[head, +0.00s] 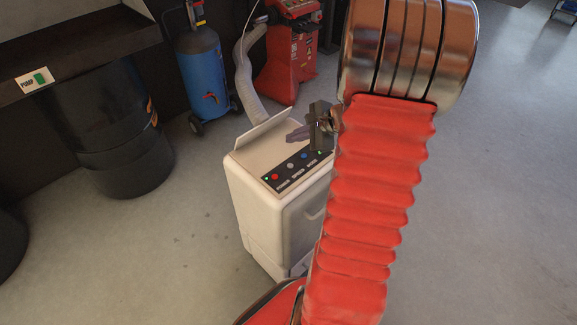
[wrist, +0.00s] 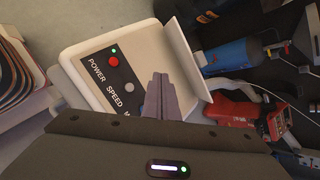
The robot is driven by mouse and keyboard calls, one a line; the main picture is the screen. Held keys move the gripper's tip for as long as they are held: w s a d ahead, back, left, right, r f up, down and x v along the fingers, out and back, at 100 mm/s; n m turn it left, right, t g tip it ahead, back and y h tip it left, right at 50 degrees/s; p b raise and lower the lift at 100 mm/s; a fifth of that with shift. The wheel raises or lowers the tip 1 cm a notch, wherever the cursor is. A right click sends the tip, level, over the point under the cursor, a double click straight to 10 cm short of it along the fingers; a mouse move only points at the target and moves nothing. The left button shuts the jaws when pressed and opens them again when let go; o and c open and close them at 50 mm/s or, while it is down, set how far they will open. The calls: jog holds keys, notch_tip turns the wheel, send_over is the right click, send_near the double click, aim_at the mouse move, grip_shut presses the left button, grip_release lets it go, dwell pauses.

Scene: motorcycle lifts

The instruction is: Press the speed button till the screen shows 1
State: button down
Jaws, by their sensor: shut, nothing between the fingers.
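The white machine (head: 290,210) has a dark control panel on its top. The grey speed button (head: 290,166) sits between the red power button (head: 275,177) and a blue button (head: 304,156). In the wrist view the speed button (wrist: 129,87) shows just left of my fingers, below the red button (wrist: 114,61) and a lit green light (wrist: 113,50). My gripper (head: 291,136) is shut and empty, above the top of the machine and apart from the speed button. I cannot see a screen with a number.
A raised flap (head: 266,129) stands along the machine's back edge, with a pale hose (head: 245,75) behind it. A blue tank (head: 202,72) and a red machine (head: 292,55) stand farther back. A black barrel (head: 115,135) stands left. The floor in front is clear.

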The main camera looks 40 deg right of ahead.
jog(key=shift+f, duration=0.15)
jog(key=shift+f, duration=4.25)
jog(key=shift+f, duration=0.15)
jog(key=shift+f, duration=0.25)
jog(key=shift+f, duration=0.35)
jog(key=shift+r, duration=0.8)
jog(key=shift+r, duration=0.1)
jog(key=shift+r, duration=2.4)
